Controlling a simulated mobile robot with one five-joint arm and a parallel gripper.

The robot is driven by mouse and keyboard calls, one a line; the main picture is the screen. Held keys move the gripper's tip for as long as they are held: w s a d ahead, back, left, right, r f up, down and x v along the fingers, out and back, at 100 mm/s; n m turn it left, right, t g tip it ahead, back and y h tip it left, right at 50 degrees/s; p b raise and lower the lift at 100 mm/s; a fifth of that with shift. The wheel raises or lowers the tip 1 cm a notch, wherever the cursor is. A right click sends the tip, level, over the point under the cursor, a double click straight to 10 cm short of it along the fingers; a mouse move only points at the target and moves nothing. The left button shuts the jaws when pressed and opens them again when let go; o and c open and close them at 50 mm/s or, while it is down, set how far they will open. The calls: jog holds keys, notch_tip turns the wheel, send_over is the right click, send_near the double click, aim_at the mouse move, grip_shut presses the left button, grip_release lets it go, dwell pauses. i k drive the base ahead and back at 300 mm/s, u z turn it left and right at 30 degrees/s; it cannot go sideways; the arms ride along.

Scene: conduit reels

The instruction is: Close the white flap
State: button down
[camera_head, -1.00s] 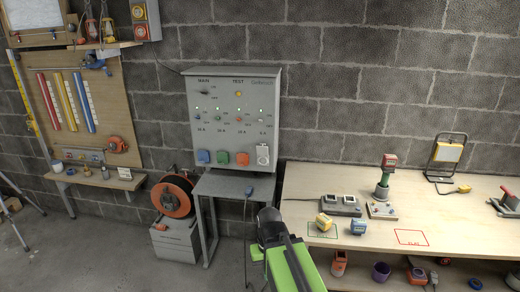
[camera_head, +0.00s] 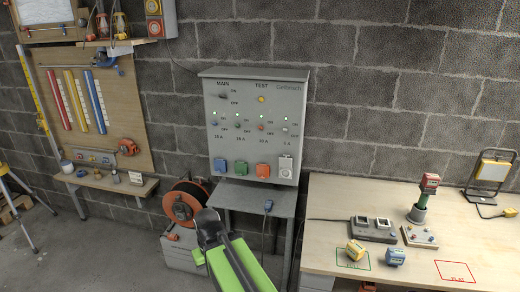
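The grey socket panel (camera_head: 257,125) hangs on the block wall. Along its lower edge sit a blue cover (camera_head: 219,166), a green cover (camera_head: 240,168), an orange cover (camera_head: 262,171) and, at the far right, the white socket with its flap (camera_head: 285,167). The white one looks different from the coloured covers, with a rounded shape; it is too small to tell how far its flap stands open. My gripper (camera_head: 209,226) shows as a dark shape at the end of my green arm, below and left of the panel and apart from it. Its fingers are not clear.
A small grey table (camera_head: 250,197) stands under the panel with a blue-grey connector (camera_head: 268,207) on it. An orange cable reel (camera_head: 185,204) is left of it. A wooden workbench (camera_head: 340,210) with chargers and batteries stands at right.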

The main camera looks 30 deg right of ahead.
aim_at(284, 162)
jog(key=u, duration=0.4)
jog(key=i, duration=0.95)
jog(key=u, duration=0.05)
